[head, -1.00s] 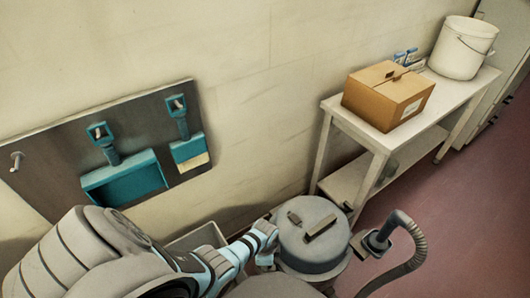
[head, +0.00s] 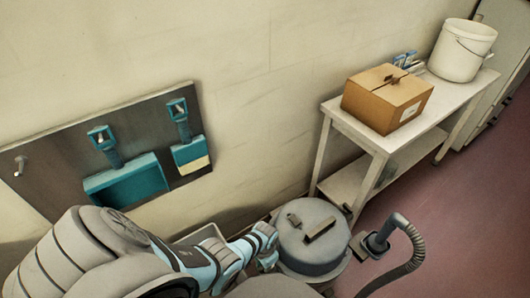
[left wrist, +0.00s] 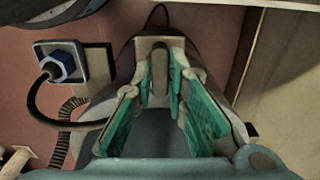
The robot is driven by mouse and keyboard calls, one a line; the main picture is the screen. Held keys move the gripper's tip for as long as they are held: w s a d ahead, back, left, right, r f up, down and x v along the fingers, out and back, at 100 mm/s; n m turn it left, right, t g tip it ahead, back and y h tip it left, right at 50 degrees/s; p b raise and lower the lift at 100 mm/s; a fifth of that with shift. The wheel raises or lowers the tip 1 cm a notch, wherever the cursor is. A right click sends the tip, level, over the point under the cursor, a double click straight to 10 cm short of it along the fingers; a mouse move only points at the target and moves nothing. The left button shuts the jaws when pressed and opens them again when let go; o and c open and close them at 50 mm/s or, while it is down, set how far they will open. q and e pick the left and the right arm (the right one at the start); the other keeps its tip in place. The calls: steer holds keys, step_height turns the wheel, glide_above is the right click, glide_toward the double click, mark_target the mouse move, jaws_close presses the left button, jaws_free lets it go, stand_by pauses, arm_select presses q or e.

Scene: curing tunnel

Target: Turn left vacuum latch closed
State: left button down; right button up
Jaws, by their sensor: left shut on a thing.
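A grey vacuum canister (head: 312,235) with a flat round lid and a bar handle on top stands on the floor at bottom centre in the head view. My left gripper (head: 268,244) is against its left side. In the left wrist view the green-padded fingers of my left gripper (left wrist: 160,85) stand on either side of a small beige-grey latch (left wrist: 158,58) on the canister's side and are shut on it. The latch is hidden by the gripper in the head view. My right gripper is in neither view.
A ribbed hose (head: 412,248) with a dark fitting is right of the canister. A white table (head: 365,135) holds a cardboard box (head: 388,98) and a white bucket (head: 462,50). A wall panel (head: 60,135) with teal holders is at left. Red floor is free at right.

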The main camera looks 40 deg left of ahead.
arm_select(q)
steer(key=shift+s, duration=0.15)
steer(key=c, duration=1.7)
jaws_free()
steer(key=shift+o, duration=0.5)
step_height(320, 180, up, 12)
steer(key=shift+d, duration=0.1)
